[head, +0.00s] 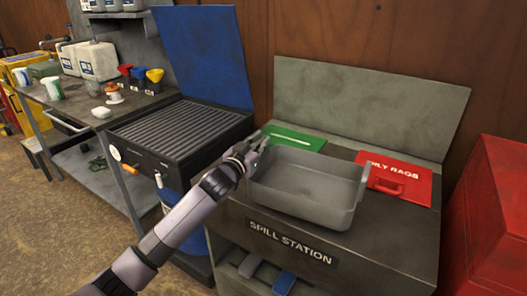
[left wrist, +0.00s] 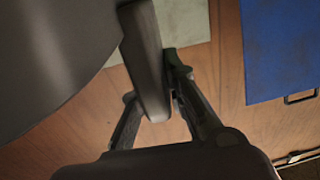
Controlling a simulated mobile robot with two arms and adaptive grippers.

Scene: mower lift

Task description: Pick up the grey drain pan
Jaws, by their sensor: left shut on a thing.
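The grey drain pan (head: 308,185) is an open, shallow tray with rounded corners and looks empty. It is over the top of the spill station in the head view; I cannot tell whether its underside touches the top. My left gripper (head: 250,156) is shut on the pan's left edge. In the left wrist view the fingers (left wrist: 153,92) close on a dark grey edge piece of the pan, and the pan's body (left wrist: 45,45) fills the upper left. My right gripper is not in view.
The spill station (head: 385,222) has a green lid (head: 293,138) behind the pan and a red oily rags lid (head: 412,182) at right. A grated black unit (head: 182,128) with a raised blue lid (head: 208,55) stands left. A red cabinet (head: 495,215) stands right.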

